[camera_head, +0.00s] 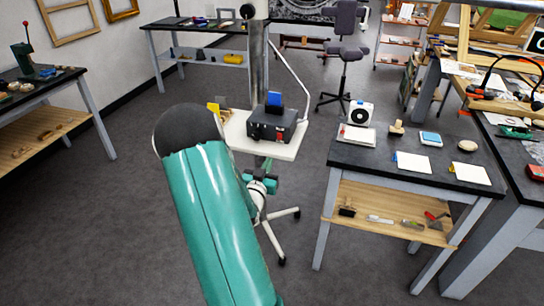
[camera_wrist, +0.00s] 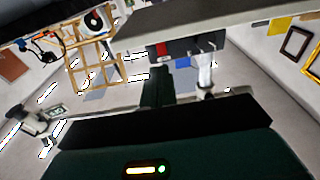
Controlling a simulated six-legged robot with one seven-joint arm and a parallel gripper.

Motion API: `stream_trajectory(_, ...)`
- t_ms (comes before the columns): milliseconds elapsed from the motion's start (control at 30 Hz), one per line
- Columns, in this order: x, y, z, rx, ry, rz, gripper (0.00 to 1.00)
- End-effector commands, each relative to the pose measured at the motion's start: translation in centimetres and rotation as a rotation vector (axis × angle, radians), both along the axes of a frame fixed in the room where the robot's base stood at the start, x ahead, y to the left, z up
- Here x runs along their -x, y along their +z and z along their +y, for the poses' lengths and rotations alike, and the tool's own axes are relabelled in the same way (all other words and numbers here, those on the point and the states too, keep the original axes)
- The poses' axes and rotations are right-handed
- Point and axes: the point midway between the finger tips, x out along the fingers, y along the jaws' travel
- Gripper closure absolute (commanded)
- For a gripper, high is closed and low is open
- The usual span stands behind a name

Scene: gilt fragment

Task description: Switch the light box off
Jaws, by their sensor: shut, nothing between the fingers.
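A dark box (camera_head: 272,125) with a blue piece standing on top sits on a small white stand top (camera_head: 236,132). I cannot tell for certain that this is the light box, or whether it is lit. The wrist view is upside down; there the dark box (camera_wrist: 187,46) shows a red patch (camera_wrist: 163,49) on its side, and I cannot tell whether that is a switch. My gripper (camera_wrist: 157,72) is shut and empty, its dark green fingers pointing at the box near the red patch. Contact cannot be made out. In the head view my gripper is partly hidden behind my arm.
A black-topped table (camera_head: 385,156) with a white round-faced device (camera_head: 360,112) and cards stands to the right. The stand's white legs (camera_head: 283,214) spread on the floor. A grey swivel chair (camera_head: 345,55) is behind. Floor is open at front left.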

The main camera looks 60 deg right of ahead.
Motion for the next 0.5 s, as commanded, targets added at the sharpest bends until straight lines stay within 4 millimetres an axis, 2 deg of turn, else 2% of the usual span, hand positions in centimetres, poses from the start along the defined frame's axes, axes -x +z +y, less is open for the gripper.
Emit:
stream_trajectory(100, 0.1, -0.2, 1.9, -0.001, 0.004, 0.000, 1.00)
stream_trajectory(200, 0.4, -0.3, 2.7, 0.000, 0.002, -0.001, 1.00)
stream_trajectory(500, 0.5, -0.3, 3.2, 0.001, 0.001, -0.001, 1.00)
